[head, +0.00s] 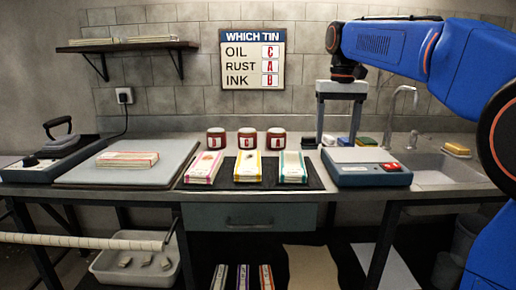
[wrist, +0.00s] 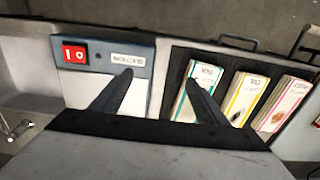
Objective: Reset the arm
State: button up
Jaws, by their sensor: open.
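My gripper (head: 331,143) hangs from my blue arm at the right in the head view, above the back of the counter, between the tins and the sink. Its fingers point down, are apart and hold nothing. In the wrist view my gripper (wrist: 160,88) shows its two dark fingers spread, with the grey control box (wrist: 105,68) and the dark mat (wrist: 180,62) beyond them. The control box (head: 366,169) has a red switch and stands right of the mat in the head view.
An iron (head: 58,130) stands left. A tap (head: 400,110) rises at the sink.

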jog(key=s+d+f+t, duration=0.2)
jog(key=s+d+f, duration=0.1)
jog(key=s+f, duration=1)
jog(key=s+d+f+t, duration=0.2)
jog(key=s+d+f, duration=0.1)
jog(key=s+f, duration=1)
jog(key=s, duration=0.6)
jog(key=shift+s+d+f+t, duration=0.15)
jog(key=shift+d+f+t, duration=0.15)
